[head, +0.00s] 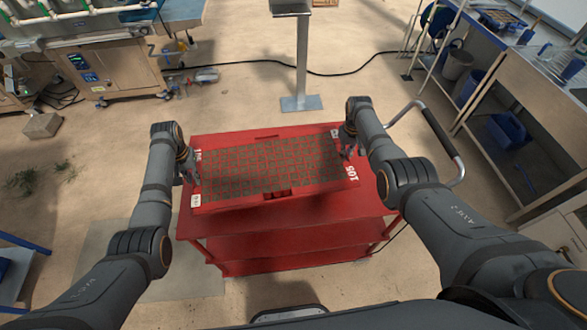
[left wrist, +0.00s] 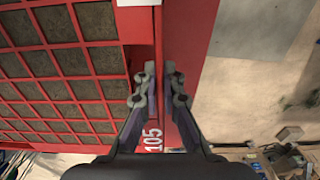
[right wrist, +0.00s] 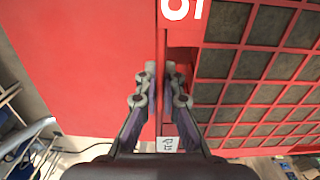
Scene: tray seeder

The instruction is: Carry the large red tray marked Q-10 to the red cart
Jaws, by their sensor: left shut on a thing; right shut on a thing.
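The large red tray (head: 228,203) has many soil-filled cells, white numbers including 105 on its rim, and a small white label. It lies level over the top of the red cart (head: 290,238); whether it rests on the cart or hangs just above it I cannot tell. My left gripper (head: 193,177) is shut on the tray's left edge, also seen in the left wrist view (left wrist: 159,75). My right gripper (head: 346,151) is shut on the tray's right edge, also seen in the right wrist view (right wrist: 160,75). The Q-10 marking is not clearly legible.
The cart's grey handle (head: 440,140) sticks out at the right. A grey post on a base plate (head: 301,103) stands behind the cart. A workbench with shelves (head: 520,120) is at the right and a wooden-panelled machine (head: 120,68) at the back left. A black cable crosses the floor.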

